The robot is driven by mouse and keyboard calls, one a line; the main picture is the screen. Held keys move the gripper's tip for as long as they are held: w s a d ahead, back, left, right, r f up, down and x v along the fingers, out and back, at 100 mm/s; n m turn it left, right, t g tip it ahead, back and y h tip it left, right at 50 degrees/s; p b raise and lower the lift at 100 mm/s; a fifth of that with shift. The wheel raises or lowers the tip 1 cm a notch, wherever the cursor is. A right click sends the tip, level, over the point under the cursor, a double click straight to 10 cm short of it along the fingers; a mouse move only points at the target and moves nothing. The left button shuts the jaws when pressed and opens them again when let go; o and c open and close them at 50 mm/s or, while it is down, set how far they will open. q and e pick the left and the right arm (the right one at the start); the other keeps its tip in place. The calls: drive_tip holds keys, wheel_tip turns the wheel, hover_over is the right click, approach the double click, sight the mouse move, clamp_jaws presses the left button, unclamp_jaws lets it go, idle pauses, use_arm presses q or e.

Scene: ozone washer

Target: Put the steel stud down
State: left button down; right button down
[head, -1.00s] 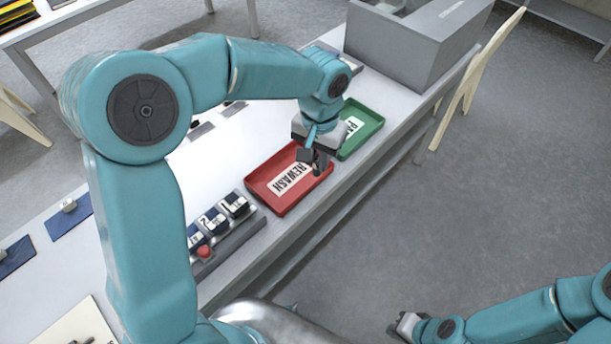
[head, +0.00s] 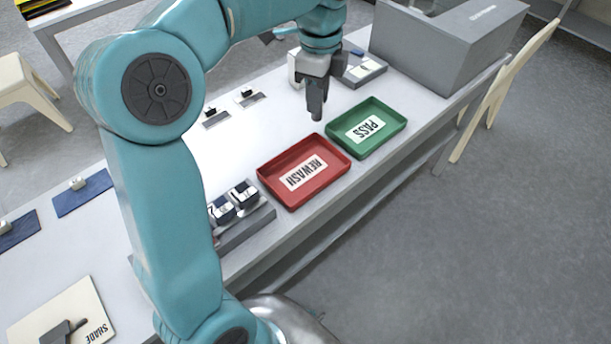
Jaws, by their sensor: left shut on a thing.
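My left gripper (head: 316,108) points down above the white table, just behind the gap between the red REWASH tray (head: 289,192) and the green PASS tray (head: 392,143). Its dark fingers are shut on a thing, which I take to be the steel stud. The stud is too small or too hidden between the fingers to make out. Both trays look empty apart from their labels. My right gripper is out of view.
A large grey box (head: 447,45) stands at the back right. A rack with numbered blocks (head: 245,225) sits left of the red tray. Small stands (head: 215,118), blue mats (head: 83,194) and a SHADE board (head: 85,300) lie further left. A chair (head: 500,85) stands at right.

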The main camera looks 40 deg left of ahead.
use_arm(q)
drive_tip(key=s+a+r+m, duration=0.1)
drive_tip(key=a+m, duration=0.1)
drive_tip(key=b, duration=0.3)
approach(304, 172)
wheel_tip(304, 172, down, 4)
drive_tip(key=shift+w+r+b, duration=0.1)
drive_tip(key=shift+b, duration=0.3)
drive_tip(key=c, duration=1)
unclamp_jaws()
drive_tip(key=shift+f, duration=0.2)
drive_tip(key=shift+r, duration=0.1)
